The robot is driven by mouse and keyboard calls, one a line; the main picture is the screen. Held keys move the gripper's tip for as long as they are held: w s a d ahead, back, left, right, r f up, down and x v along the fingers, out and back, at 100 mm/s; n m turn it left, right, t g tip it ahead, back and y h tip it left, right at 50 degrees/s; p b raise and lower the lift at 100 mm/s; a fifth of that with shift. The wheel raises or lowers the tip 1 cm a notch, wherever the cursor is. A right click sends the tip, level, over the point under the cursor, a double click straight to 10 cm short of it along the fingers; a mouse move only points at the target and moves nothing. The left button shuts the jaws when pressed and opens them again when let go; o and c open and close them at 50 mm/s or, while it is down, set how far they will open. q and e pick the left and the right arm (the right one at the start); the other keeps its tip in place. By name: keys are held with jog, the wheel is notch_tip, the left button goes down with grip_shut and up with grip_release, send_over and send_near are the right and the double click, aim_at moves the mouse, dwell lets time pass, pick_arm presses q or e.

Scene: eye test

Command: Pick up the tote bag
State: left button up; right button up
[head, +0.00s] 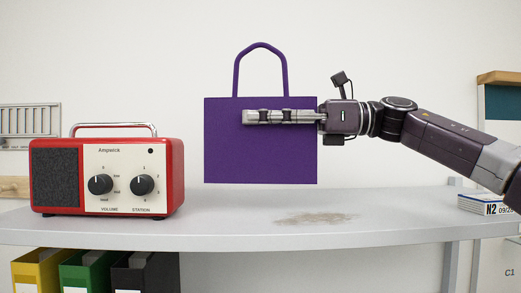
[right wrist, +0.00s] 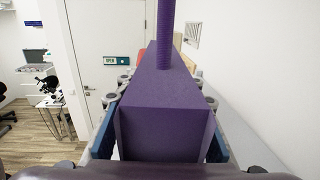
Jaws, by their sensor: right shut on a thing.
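The purple tote bag (head: 260,155) hangs upright above the shelf in the head view, its single visible handle loop standing up. Its bottom edge appears clear of the shelf surface. My right gripper (head: 270,117) comes in from the right and is shut on the upper part of the bag, with one finger across its front face. In the right wrist view the bag (right wrist: 165,100) fills the middle, between the two fingers (right wrist: 162,140) on its left and right sides. My left gripper is not in view.
A red radio (head: 106,175) stands on the grey shelf (head: 400,205) left of the bag. A brownish stain (head: 316,218) marks the shelf. A white box marked N2 (head: 487,204) lies at the right end. Yellow, green and black files (head: 84,272) stand below.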

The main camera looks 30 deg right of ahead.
aim_at(259, 47)
notch_tip(259, 47, up, 14)
jog(key=shift+f+p, duration=0.25)
jog(key=shift+p, duration=0.35)
dwell(0.5)
